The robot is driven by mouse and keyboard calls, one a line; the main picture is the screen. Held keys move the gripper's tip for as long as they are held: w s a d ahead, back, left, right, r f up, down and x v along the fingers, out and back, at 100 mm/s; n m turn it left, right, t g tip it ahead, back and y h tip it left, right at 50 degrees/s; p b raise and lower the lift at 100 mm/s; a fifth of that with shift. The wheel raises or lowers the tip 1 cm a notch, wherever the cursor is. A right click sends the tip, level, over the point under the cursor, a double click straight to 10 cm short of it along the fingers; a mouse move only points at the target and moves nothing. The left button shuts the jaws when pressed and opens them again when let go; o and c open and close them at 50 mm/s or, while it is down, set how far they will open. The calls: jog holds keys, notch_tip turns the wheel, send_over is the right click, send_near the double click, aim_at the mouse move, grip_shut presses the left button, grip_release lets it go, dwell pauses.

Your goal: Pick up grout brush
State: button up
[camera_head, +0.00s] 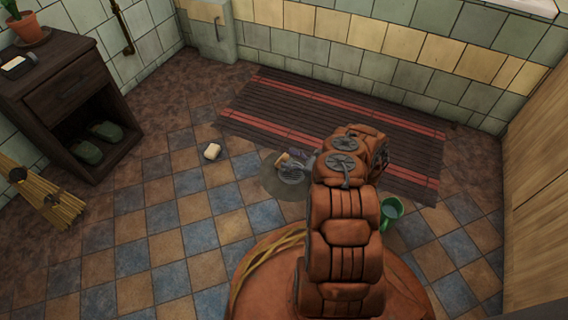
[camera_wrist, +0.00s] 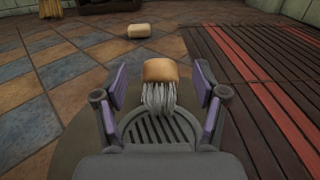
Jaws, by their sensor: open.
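The grout brush (camera_wrist: 160,72) has a tan wooden block and pale grey bristles. In the wrist view it is at the centre, over the round floor drain, with its bristles toward me. My gripper (camera_wrist: 161,96) is open, with a purple-padded finger on each side of the brush. Gaps show between the fingers and the brush. In the head view the tan block of the brush (camera_head: 283,158) shows at the upper edge of the drain, left of my arm. My arm hides much of the gripper there.
The drain grate (camera_head: 293,174) lies in a round grey floor patch. A pale soap-like block (camera_head: 212,151) lies to the left. A slatted mat (camera_head: 260,108) is behind, and a green mug (camera_head: 392,213) stands right of my arm. A dark cabinet (camera_head: 60,90) stands left. Tiles between are clear.

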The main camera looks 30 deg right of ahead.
jog(key=shift+b+x, duration=0.5)
jog(key=shift+x, duration=0.9)
jog(key=shift+r, duration=0.1)
jog(key=shift+c, duration=0.3)
grip_shut()
jog(key=shift+r, duration=0.15)
jog(key=shift+r+p, duration=0.3)
jog(key=shift+p, duration=0.1)
notch_tip(320, 180, up, 3)
jog(key=shift+s+a+r+p, duration=0.1)
jog(key=shift+r+p, duration=0.05)
jog(key=shift+p, duration=1)
jog(key=s+a+p, duration=0.5)
jog(key=s+a, duration=0.3)
jog(key=a, duration=0.5)
jog(key=shift+a+r, duration=0.3)
jog(key=shift+r, duration=0.1)
